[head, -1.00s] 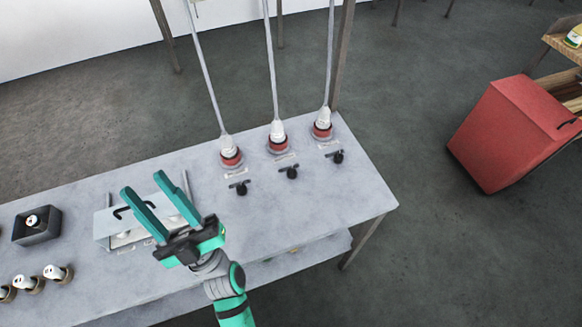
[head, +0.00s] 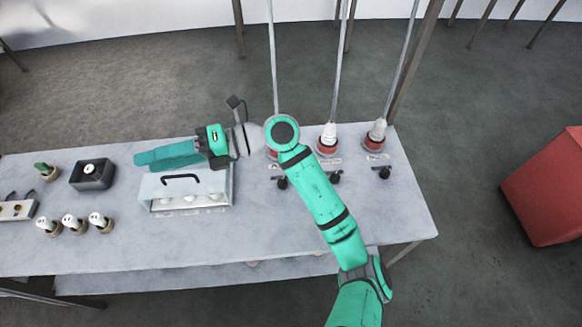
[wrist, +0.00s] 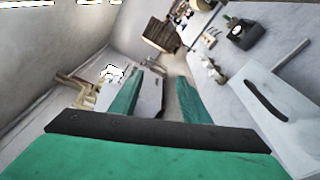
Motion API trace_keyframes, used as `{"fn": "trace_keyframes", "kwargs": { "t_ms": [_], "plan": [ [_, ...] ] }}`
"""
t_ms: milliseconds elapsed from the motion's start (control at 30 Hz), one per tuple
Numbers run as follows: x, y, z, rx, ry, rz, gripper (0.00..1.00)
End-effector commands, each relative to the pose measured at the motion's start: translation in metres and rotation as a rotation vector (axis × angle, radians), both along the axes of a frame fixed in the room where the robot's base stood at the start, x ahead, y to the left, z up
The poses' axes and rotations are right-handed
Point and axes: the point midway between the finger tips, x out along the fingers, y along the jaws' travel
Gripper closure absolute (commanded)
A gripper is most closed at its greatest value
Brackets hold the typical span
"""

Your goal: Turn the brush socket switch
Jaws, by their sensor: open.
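Three dark rotary switches stand in a row on the grey table, each in front of a red-based socket with a white plug and cord. In the head view they are the left switch (head: 282,182), the middle switch (head: 334,177) and the right switch (head: 384,172). The middle socket (head: 327,147) and right socket (head: 374,140) show; my arm mostly hides the left one (head: 271,154). I cannot tell which is the brush socket. My gripper (head: 152,158) is open and empty, pointing left behind the white box, away from the switches. Its two green fingers show in the wrist view (wrist: 158,98).
A white box with a dark handle (head: 190,187) stands on the table (head: 330,230) near my gripper. A dark box (head: 92,174) and several white-topped pieces (head: 75,223) sit at left. A red cabinet (head: 548,190) stands on the floor at right. The table's front right is clear.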

Motion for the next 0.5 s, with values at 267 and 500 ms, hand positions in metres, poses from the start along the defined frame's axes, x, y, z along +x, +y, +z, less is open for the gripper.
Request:
{"fn": "trace_keyframes", "kwargs": {
  "t_ms": [267,500],
  "plan": [
    [0.049,-0.083,-0.081,-0.526,-0.070,-0.068,0.57],
    [0.084,-0.211,-0.130,-0.991,-0.059,-0.168,0.57]
  ]
}}
